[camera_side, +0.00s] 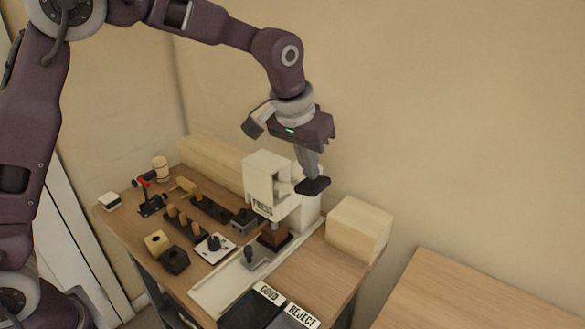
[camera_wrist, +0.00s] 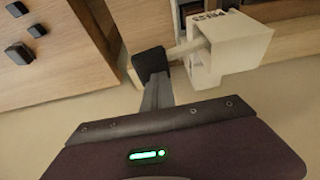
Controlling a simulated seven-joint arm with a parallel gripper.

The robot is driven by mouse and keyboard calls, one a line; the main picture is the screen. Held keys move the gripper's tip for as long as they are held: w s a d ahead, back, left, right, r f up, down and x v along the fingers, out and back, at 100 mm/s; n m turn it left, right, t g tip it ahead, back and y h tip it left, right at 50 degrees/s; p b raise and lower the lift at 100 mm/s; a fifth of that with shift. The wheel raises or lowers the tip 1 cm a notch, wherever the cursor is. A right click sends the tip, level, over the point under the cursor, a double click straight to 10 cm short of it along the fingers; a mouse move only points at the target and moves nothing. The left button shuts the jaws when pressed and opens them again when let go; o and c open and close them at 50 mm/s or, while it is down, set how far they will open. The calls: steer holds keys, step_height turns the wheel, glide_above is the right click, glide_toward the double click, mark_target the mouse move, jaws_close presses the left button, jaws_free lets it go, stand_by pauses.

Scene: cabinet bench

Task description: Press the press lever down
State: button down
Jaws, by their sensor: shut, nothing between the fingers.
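The press (camera_side: 266,178) is a cream-white machine standing on the wooden bench, with a dark label on its front. Its lever (camera_side: 292,186) sticks out to the right and ends in a flat black pad (camera_side: 313,187). In the wrist view the press (camera_wrist: 236,47) is at upper right, and the pale lever (camera_wrist: 187,48) runs left to the black pad (camera_wrist: 151,62). My gripper (camera_side: 311,174) is shut and points down, its fingertips at the top of the pad. The wrist view also shows the fingers (camera_wrist: 156,84) meeting the pad; whether they touch it cannot be told.
Several small tools and pegs, including a mallet (camera_side: 160,168), cover the bench's left. GOOD (camera_side: 254,306) and REJECT (camera_side: 292,319) trays are at the front. The air above is free.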

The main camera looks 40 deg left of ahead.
mark_target(313, 183)
steer(key=shift+f, duration=0.1)
stand_by(0.3)
steer(key=shift+d+f, duration=0.3)
steer(key=shift+f, duration=0.65)
steer(key=shift+d+f, duration=0.15)
steer(key=shift+f, duration=0.9)
steer(key=shift+d+f, duration=0.15)
steer(key=shift+f, duration=1)
